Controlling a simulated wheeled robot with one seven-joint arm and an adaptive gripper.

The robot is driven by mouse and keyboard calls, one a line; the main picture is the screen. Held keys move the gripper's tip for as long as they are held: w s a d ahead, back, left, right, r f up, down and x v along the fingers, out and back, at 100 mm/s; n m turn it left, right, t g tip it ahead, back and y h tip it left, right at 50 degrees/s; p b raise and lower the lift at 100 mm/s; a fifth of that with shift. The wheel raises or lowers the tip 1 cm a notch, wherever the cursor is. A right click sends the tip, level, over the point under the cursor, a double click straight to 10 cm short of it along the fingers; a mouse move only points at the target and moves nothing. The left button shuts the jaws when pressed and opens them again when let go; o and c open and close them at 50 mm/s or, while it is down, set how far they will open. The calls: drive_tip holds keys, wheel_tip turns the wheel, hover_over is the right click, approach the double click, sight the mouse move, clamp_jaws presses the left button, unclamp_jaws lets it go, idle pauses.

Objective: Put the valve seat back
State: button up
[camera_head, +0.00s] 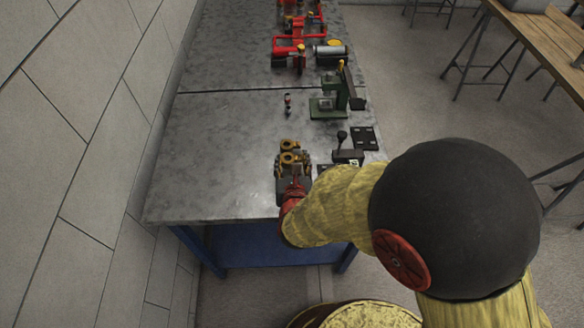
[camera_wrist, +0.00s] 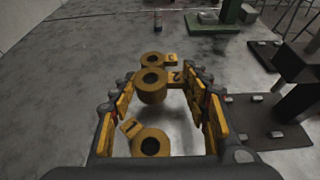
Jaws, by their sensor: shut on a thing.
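Several yellow ring-shaped pieces with numbered tags show in the wrist view; which one is the valve seat I cannot tell for sure. The ring tagged 2 (camera_wrist: 152,86) sits between my fingertips, its tag reaching toward the right finger. The ring tagged 3 (camera_wrist: 152,59) is just beyond it. The ring tagged 1 (camera_wrist: 150,143) lies closer to my palm, between the fingers. My gripper (camera_wrist: 160,85) is shut on the ring tagged 2, fingers well apart; the contact is hard to see. In the head view my gripper (camera_head: 291,165) is low over the bench's near end.
The grey metal bench (camera_head: 220,150) is clear to the left. A green stand (camera_head: 328,105) and a black lever block (camera_head: 347,155) are to the right. A small red-black part (camera_head: 288,102) stands farther back. Red pump equipment (camera_head: 298,47) is at the far end.

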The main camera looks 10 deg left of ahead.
drive_tip(key=shift+f, duration=1.05)
drive_tip(key=shift+b, duration=0.3)
drive_tip(key=shift+f, duration=0.2)
drive_tip(key=o, duration=1.5)
drive_tip(key=shift+s, duration=0.1)
drive_tip(key=shift+o, duration=0.2)
drive_tip(key=shift+r, duration=0.25)
drive_tip(key=p+v, duration=0.3)
drive_tip(key=v, duration=0.7)
drive_tip(key=shift+s+r, duration=0.1)
drive_tip(key=shift+s, duration=0.15)
drive_tip(key=shift+s+d+r+p, duration=0.2)
drive_tip(key=shift+s+d+p, duration=0.1)
drive_tip(key=shift+s, duration=0.35)
